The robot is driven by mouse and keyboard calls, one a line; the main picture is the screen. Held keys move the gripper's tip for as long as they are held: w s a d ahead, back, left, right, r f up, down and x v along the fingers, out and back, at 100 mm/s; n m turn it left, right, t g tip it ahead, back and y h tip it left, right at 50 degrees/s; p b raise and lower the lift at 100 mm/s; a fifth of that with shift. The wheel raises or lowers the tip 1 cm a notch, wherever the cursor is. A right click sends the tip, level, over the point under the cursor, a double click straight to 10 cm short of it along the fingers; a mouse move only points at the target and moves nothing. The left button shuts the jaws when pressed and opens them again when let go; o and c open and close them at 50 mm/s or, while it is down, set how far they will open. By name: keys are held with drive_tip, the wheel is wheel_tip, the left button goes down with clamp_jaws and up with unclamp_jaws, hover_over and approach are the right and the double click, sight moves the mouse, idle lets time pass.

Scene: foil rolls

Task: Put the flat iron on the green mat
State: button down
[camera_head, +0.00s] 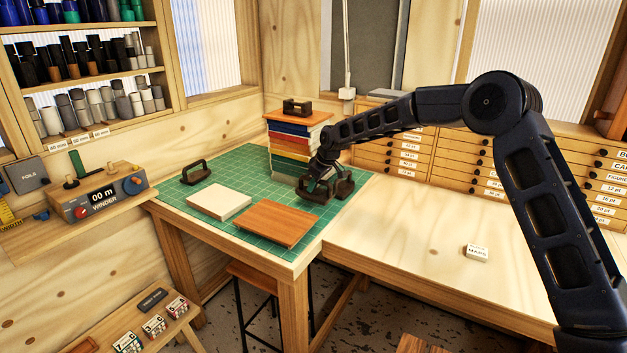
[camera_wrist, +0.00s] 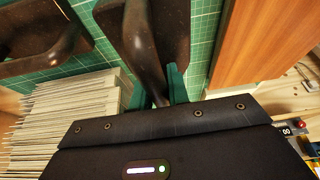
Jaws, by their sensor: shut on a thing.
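My gripper (camera_head: 325,158) is shut on the handle of a dark flat iron (camera_head: 314,191) over the right part of the green mat (camera_head: 250,189). In the wrist view the iron's handle (camera_wrist: 143,45) runs between the fingertips (camera_wrist: 157,92), above its dark plate. I cannot tell whether the plate touches the mat. A second dark, handled piece (camera_head: 343,184) is close beside it, and it also shows in the wrist view (camera_wrist: 42,40). Another dark piece with an arched handle (camera_head: 197,172) stands on the mat's left part.
A brown board (camera_head: 278,228) and a pale block (camera_head: 219,202) lie on the mat. The right worktop (camera_head: 420,222) is mostly clear, with a small white box (camera_head: 476,252).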

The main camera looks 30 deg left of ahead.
sight(314, 192)
drive_tip(key=shift+f, duration=2)
drive_tip(key=shift+f, duration=0.1)
drive_tip(key=c, duration=1.3)
unclamp_jaws()
drive_tip(key=shift+f, duration=0.1)
drive_tip(key=shift+c, duration=0.2)
drive_tip(key=v, duration=1.2)
drive_tip(key=shift+d, duration=0.1)
